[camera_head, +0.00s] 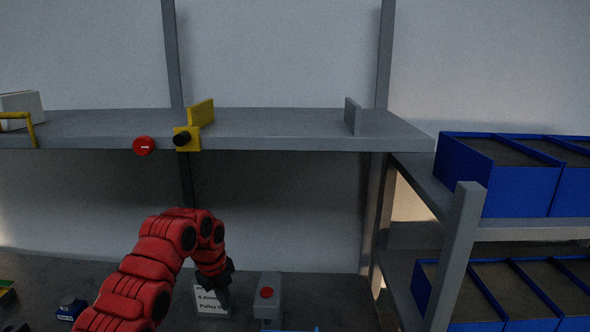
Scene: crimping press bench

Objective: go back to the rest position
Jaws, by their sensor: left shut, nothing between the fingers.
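My red left arm rises from the bottom left of the head view and bends over. Its dark left gripper (224,303) points down over the bench, shut and empty. It is in front of a white label card (208,301) and partly covers its text. A grey box with a red button (267,293) stands just right of the gripper, apart from it in the picture. My right gripper is not in view.
Blue bins (480,180) fill the rack at right. A small blue object (70,309) sits lower left.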

